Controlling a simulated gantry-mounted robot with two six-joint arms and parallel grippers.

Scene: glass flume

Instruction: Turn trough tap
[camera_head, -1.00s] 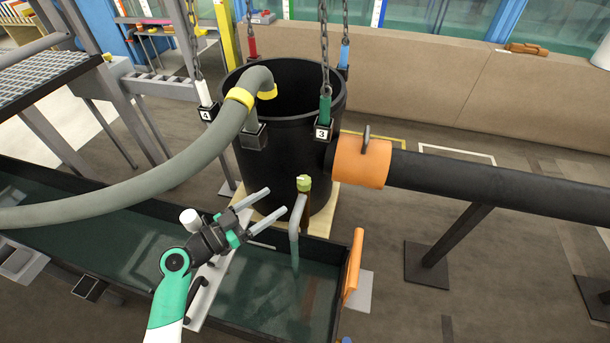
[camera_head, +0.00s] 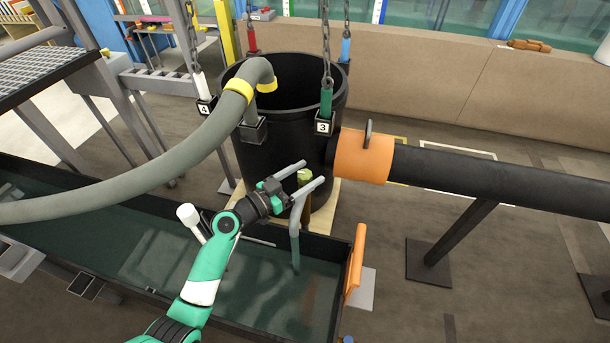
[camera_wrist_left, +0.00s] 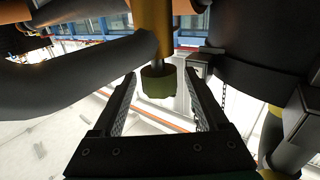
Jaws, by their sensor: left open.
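The trough tap has a yellow-green knob (camera_head: 304,176) on a brown post, with a grey bent spout (camera_head: 295,240) hanging down into the trough (camera_head: 352,262). My left gripper (camera_head: 312,174) is open at the knob, with one finger on each side of it in the head view. In the left wrist view the knob (camera_wrist_left: 158,84) shows between the spread fingers, near their tips, with gaps on both sides. I cannot tell whether either finger touches it. My right gripper is not in view.
A black tank (camera_head: 275,150) hung on chains stands just behind the tap. A grey hose (camera_head: 150,180) arches over the trough at left. A black pipe with an orange collar (camera_head: 362,157) runs right. An orange board (camera_head: 355,262) edges the trough's right end.

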